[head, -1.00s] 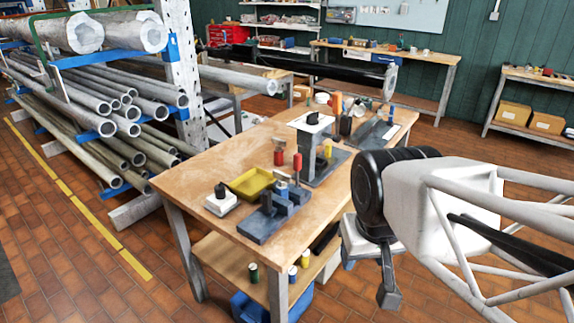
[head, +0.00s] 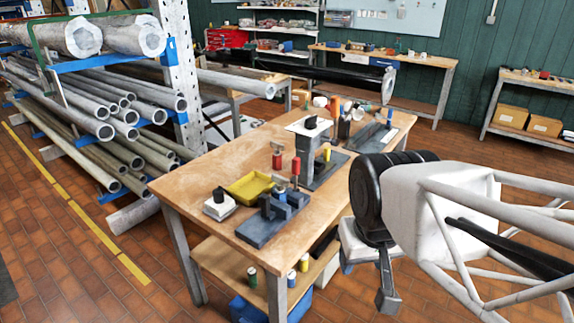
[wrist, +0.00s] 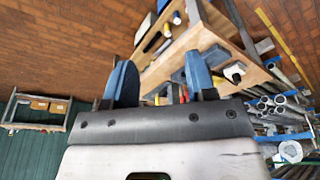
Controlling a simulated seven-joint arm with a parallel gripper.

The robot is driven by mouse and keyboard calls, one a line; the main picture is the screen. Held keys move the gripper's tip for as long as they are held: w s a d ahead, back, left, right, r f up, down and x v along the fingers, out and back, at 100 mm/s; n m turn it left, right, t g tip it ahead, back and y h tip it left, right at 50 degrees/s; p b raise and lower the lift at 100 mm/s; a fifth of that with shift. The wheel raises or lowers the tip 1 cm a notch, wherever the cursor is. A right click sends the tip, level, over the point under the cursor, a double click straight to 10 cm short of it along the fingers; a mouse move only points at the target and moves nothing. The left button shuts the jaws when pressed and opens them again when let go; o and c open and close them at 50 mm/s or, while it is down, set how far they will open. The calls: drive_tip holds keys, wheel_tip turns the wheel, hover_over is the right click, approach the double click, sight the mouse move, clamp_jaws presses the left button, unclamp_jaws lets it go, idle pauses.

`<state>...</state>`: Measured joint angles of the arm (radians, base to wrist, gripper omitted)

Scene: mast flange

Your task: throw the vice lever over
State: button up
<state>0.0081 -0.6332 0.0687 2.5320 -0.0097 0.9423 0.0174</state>
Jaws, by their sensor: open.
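A small vice (head: 268,227) with a dark grey base and blue jaws sits on the near part of the wooden workbench (head: 222,160). A red upright grip (head: 296,167) shows just behind it; I cannot tell whether it is the vice's lever. My gripper (head: 366,283) hangs off the bench's right side, pointing down, well apart from the vice. In the wrist view my gripper (wrist: 160,82) shows two blue-padded fingers spread apart with nothing between them. The bench lies beyond the fingers there, and the vice is not clear.
A yellow tray (head: 249,186) and a white block with a black knob (head: 219,206) stand left of the vice. A grey stand with a white top (head: 310,128) rises behind it. A pipe rack (head: 110,110) fills the left. Floor is free in front.

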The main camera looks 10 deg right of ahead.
drive_tip(key=w+a+f+m+g+y, duration=0.1)
drive_tip(key=w+a+m+y, duration=0.25)
drive_tip(key=w, duration=0.25)
drive_tip(key=w+a+f+m+g+y, duration=0.1)
drive_tip(key=w+a+m+y, duration=0.25)
drive_tip(key=w, duration=0.35)
drive_tip(key=m+t+y, duration=0.6)
drive_tip(key=m+y, duration=0.1)
drive_tip(key=m, duration=0.5)
hover_over(299, 165)
drive_tip(key=s+a, duration=0.4)
drive_tip(key=s, duration=1)
wheel_tip(299, 165, down, 5)
drive_tip(key=w+d+f+m+t, duration=0.2)
drive_tip(key=w, duration=0.1)
drive_tip(key=w+d+f+m+t, duration=0.2)
drive_tip(key=w+d+m, duration=0.1)
drive_tip(key=w, duration=0.1)
drive_tip(key=w+d+f+m+t+h, duration=0.1)
drive_tip(key=w+d+f+m+t, duration=0.1)
drive_tip(key=w, duration=0.1)
drive_tip(key=shift+w+d+f+m, duration=0.2)
drive_tip(key=shift+w+m, duration=0.1)
drive_tip(key=shift+m, duration=0.1)
drive_tip(key=x, duration=0.7)
drive_tip(key=shift+w+a, duration=0.3)
